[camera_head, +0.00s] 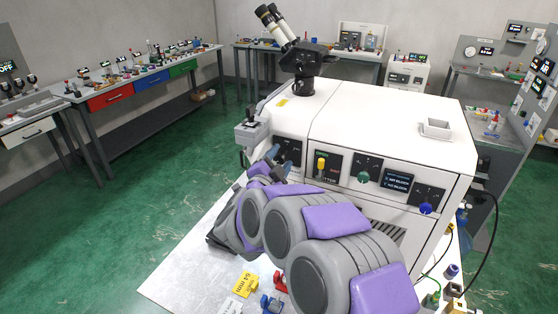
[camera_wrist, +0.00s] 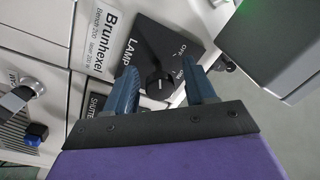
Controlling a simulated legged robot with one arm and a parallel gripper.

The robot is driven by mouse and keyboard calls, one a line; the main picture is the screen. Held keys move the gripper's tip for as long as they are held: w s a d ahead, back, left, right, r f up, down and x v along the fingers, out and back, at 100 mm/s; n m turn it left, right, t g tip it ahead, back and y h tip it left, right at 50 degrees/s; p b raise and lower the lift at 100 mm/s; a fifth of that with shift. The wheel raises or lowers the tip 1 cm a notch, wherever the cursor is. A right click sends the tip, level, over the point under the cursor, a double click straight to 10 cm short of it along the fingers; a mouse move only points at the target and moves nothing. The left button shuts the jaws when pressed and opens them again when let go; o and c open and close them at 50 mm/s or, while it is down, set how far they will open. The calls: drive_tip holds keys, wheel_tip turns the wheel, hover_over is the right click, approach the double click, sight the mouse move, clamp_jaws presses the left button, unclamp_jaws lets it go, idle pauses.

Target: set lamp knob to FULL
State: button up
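The lamp knob (camera_wrist: 159,86) is a round black dial on a dark panel (camera_wrist: 152,46) labelled LAMP. OFF and a second, partly hidden label show beside it; no FULL label is readable. A pale mark shows on the knob, but I cannot tell which setting it points to. My gripper (camera_wrist: 158,68) is open, with one blue finger on each side of the knob and visible gaps. In the head view the lamp panel (camera_head: 291,147) is at the left of the white machine's front, and my gripper (camera_head: 279,160) is in front of it, partly hiding it.
The white machine (camera_head: 385,110) carries a microscope (camera_head: 300,60) on top. Right of the lamp panel are a yellow-handled shutter control (camera_head: 321,163), a green knob (camera_head: 364,177), a display (camera_head: 397,181) and a blue knob (camera_head: 426,208). A grey box (camera_wrist: 275,40) stands close to my right finger.

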drive_tip(key=shift+d, duration=0.1)
drive_tip(key=p+v, duration=0.2)
drive_tip(key=v, duration=1.5)
drive_tip(key=shift+f, duration=0.2)
